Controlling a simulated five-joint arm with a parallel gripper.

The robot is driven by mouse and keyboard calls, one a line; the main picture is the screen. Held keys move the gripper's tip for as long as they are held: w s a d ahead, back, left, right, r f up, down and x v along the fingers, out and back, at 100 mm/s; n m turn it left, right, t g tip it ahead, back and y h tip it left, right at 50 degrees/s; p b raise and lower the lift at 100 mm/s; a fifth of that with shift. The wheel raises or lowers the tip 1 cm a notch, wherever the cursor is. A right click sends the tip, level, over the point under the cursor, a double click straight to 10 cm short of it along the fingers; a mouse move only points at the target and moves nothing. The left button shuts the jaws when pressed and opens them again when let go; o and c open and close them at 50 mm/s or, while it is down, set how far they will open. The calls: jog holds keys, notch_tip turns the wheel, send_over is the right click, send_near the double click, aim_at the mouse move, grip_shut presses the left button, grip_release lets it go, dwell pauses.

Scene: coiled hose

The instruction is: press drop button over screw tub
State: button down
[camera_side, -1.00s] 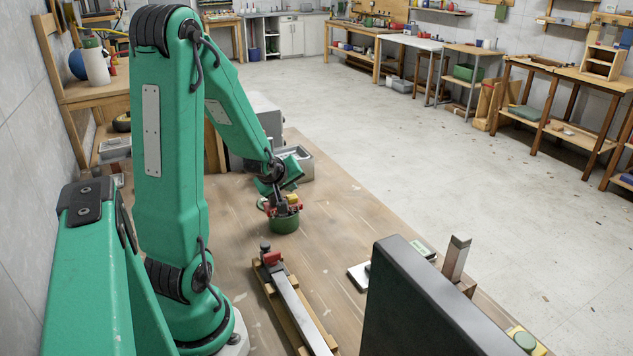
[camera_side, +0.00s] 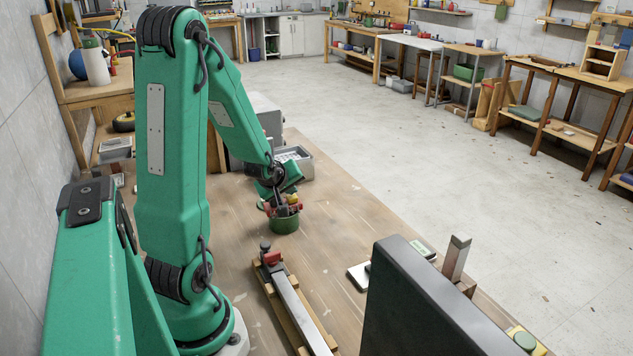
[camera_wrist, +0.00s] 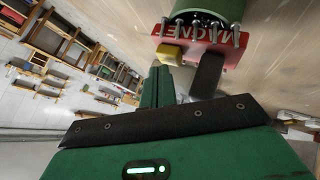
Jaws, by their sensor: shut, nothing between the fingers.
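The dark green screw tub (camera_side: 285,226) stands on the workbench in the side view, below my gripper. It also shows at the top of the wrist view (camera_wrist: 210,8). A red magnet block (camera_wrist: 228,46) with lettering is at the tub's mouth, with several screws (camera_wrist: 208,34) clinging to it. A yellow button (camera_wrist: 168,55) is at the block's left end, and a black bar (camera_wrist: 207,76) extends from the block. My gripper (camera_wrist: 164,72) is shut and empty, its tips close to the yellow button. I cannot tell whether they touch it.
A long metal bar on wooden blocks (camera_side: 297,308) lies in front of the tub. A grey bin (camera_side: 303,165) stands behind. A dark panel (camera_side: 430,305) fills the lower right. The bench right of the tub is clear.

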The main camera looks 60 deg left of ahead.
aim_at(291, 199)
jog(key=shift+f, duration=0.55)
dwell(0.7)
jog(key=shift+r, duration=0.1)
dwell(0.3)
jog(key=shift+r, duration=0.95)
jog(key=shift+r, duration=2.5)
jog(key=s+d+r+m+h, duration=0.15)
jog(key=d+r+m, duration=0.35)
jog(key=d, duration=0.6)
jog(key=s+d+r+m+h, duration=0.1)
jog(key=d+r+m+h, duration=0.2)
jog(key=d+m, duration=0.6)
jog(key=s+d+r+m+g+h, duration=0.1)
jog(key=s+d+m, duration=0.2)
jog(key=s+d, duration=0.2)
jog(key=d, duration=0.3)
jog(key=shift+s+d+r+h, duration=0.15)
jog(key=shift+s+r+h, duration=0.1)
jog(key=shift+h, duration=0.1)
